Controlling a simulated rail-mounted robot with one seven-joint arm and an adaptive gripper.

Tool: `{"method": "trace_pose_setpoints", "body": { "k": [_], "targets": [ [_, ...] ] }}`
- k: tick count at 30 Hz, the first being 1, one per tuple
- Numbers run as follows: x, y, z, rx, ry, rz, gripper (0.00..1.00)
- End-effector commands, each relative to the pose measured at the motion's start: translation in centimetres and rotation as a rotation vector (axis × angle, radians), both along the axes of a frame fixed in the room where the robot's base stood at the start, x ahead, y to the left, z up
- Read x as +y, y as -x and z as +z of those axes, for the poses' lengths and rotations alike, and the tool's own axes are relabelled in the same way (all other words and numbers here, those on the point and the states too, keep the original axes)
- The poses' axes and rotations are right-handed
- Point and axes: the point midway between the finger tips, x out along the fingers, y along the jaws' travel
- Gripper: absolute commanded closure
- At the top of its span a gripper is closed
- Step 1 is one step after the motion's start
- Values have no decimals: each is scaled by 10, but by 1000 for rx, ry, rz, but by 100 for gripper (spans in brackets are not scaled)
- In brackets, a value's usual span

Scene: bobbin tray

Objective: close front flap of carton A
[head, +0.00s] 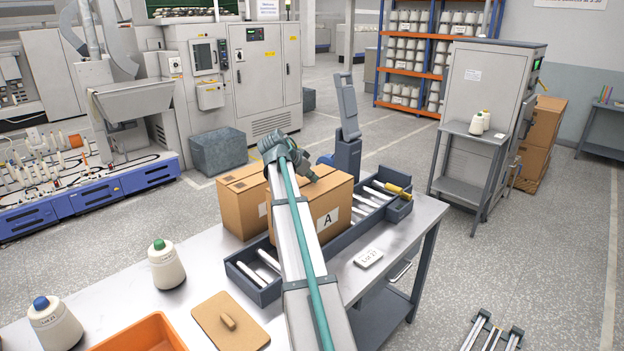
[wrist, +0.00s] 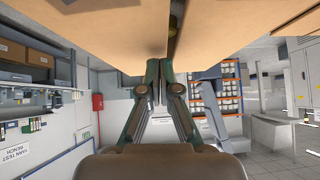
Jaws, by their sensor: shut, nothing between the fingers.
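Carton A (head: 332,219), a brown box with a white "A" label, stands upright at the middle of the bench. My gripper (head: 312,177) is over its top in the head view, and my arm hides much of the top and left side. In the wrist view my gripper's fingers (wrist: 162,66) are together and empty. Their tips are close to brown cardboard panels (wrist: 100,25) with a narrow gap between them. I cannot tell whether the tips touch the cardboard. The front flap cannot be clearly told apart in either view.
A second brown carton (head: 238,208) stands left of carton A. A dark tray (head: 252,289) with white rods runs by carton A. A dark grey upright device (head: 347,150) stands behind.

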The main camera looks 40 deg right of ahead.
Motion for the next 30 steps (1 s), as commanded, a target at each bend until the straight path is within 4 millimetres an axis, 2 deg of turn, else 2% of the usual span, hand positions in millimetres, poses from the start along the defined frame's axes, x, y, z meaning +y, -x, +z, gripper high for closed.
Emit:
{"method": "trace_pose_setpoints", "body": {
  "k": [8,11,21,30],
  "targets": [
    [2,-2,37,-1,-3,2,100],
    [15,-1,45,-1,-2,4,100],
    [59,2,91,-1,-2,4,100],
    [73,4,107,0,-2,3,100]
  ]
}}
